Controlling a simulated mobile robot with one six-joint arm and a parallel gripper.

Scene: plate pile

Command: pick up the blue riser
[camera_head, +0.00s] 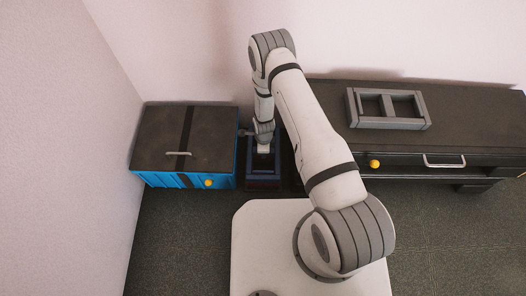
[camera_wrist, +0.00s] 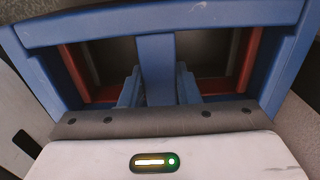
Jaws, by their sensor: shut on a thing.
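The blue riser (camera_wrist: 60,30) is a rectangular frame with a middle bar, filling the upper part of the wrist view. My gripper (camera_wrist: 158,88) is shut on that middle bar, with one finger on each side. In the head view the blue riser (camera_head: 263,178) is low between the blue box and the long dark bench, and my gripper (camera_head: 263,150) reaches down into it from above. My wrist hides part of it there. A red frame (camera_wrist: 75,75) shows below it in the wrist view; I cannot tell whether the two touch.
A blue box (camera_head: 205,183) with a dark lid (camera_head: 155,130) and a yellow knob stands close on the left. The long dark bench (camera_head: 470,115) stands on the right with a grey frame (camera_head: 390,124) on top. The wall is behind; open floor (camera_head: 450,235) lies at the right front.

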